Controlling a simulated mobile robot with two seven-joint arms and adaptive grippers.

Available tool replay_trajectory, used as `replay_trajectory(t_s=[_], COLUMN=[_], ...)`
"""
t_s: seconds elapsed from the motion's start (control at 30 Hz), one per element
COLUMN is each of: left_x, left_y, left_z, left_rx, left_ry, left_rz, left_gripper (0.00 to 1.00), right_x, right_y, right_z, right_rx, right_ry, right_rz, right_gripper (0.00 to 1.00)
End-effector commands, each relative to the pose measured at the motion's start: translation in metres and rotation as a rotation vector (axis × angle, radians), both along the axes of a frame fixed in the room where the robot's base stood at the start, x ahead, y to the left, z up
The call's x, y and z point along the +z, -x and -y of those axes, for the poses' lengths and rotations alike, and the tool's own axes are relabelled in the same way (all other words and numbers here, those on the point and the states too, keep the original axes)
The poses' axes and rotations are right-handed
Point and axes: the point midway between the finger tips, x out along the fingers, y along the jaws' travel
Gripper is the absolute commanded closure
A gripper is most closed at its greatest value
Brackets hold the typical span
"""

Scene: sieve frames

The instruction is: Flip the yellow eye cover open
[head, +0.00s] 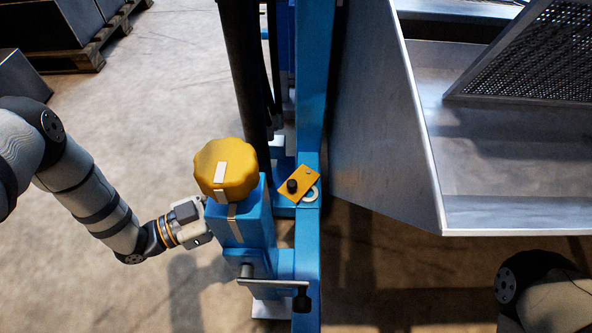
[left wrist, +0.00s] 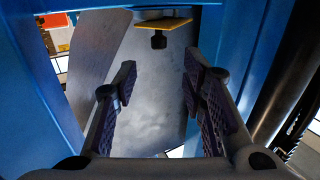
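The yellow eye cover (head: 299,184) is a small flat plate with a black knob. It lies at an angle on the blue frame, partly over a pale ring (head: 311,194). In the left wrist view the cover (left wrist: 168,22) shows edge-on near the top, its black knob (left wrist: 158,40) pointing down in the picture. My left gripper (head: 190,220) is left of the blue post in the head view, its fingertips hidden behind the post. In the left wrist view the gripper (left wrist: 160,72) is open and empty, its fingers apart from the knob. My right gripper is out of view.
A blue post (head: 226,226) with a large yellow scalloped knob (head: 228,168) stands between my left arm and the cover. A black cylinder (head: 243,70) rises behind it. A grey metal chute (head: 385,120) is at the right. A crank handle (head: 272,281) sits below.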

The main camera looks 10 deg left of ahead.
Motion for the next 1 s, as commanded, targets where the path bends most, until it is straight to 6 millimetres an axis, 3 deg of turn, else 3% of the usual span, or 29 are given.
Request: replay_trajectory(t_s=[0.1,0.33,0.73,0.9,1.0], left_x=[-0.003,-0.003,-0.001,-0.001,-0.001], left_y=[-0.02,-0.051,-0.06,-0.06,-0.06], left_z=[0.026,0.064,0.075,0.075,0.075], left_rx=[-0.002,0.0,0.002,0.002,0.002], left_ry=[0.003,0.002,0.0,0.0,0.0], left_rz=[-0.001,-0.002,-0.002,-0.002,-0.002], left_gripper=[0.62,0.62,0.62,1.0,1.0], right_x=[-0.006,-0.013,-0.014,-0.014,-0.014], right_y=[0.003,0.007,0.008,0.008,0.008], right_z=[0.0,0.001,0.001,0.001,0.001], right_rx=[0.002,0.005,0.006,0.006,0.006], right_ry=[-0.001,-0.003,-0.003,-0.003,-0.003], right_rz=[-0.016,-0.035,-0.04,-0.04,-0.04], right_gripper=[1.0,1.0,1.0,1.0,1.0])
